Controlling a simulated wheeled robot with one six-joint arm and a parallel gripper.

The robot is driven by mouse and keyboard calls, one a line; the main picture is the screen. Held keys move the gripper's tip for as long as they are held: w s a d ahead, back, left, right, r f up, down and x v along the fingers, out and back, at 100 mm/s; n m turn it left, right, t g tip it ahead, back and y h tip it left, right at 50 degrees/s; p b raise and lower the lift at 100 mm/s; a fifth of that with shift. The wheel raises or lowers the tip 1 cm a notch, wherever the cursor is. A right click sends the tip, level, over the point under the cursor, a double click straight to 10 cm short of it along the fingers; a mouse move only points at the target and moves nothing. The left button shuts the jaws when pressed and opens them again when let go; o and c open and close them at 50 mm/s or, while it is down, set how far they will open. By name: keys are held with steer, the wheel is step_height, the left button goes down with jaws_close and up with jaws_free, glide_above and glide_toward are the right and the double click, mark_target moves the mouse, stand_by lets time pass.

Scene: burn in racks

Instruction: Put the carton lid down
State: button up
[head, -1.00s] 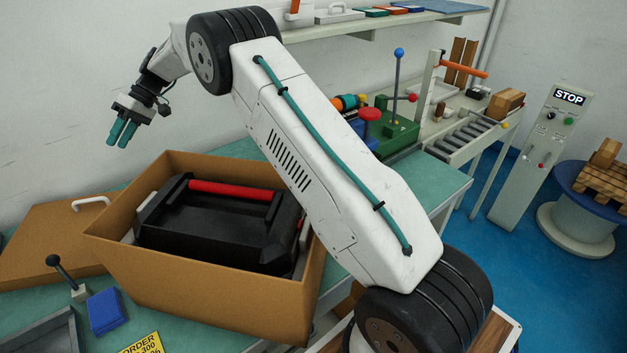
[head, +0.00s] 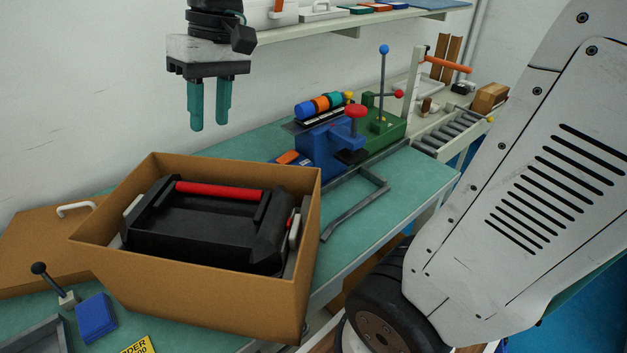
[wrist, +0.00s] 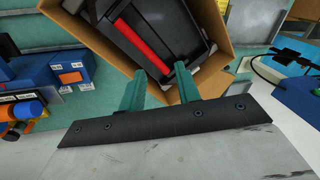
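The carton lid (head: 40,238) is a flat brown cardboard panel with a white handle (head: 76,208). It lies on the green bench at the left, behind and partly hidden by the open carton (head: 190,300). The carton holds a black case (head: 200,226) with a red handle. My gripper (head: 209,128) hangs empty above the carton's back edge, fingers down and apart with a narrow gap. In the wrist view the two teal fingertips (wrist: 160,78) stand apart over the carton, with nothing between them.
A blue and green fixture (head: 345,148) stands on the bench right of the carton. A black-knobbed lever (head: 52,285), a blue block (head: 96,318) and a grey tray (head: 38,335) lie in front. A shelf (head: 350,25) runs along the wall.

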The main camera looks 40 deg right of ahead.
steer(key=s+d+f+m+h, duration=0.1)
steer(key=s+d+f, duration=0.1)
steer(key=s, duration=0.6)
steer(key=s+d+f+m+t+h, duration=0.1)
steer(key=s+d+f, duration=0.2)
steer(key=s, duration=0.6)
step_height(320, 180, down, 2)
steer(key=shift+d+f+h, duration=0.15)
steer(key=shift+d+h, duration=0.2)
steer(key=shift+h, duration=0.05)
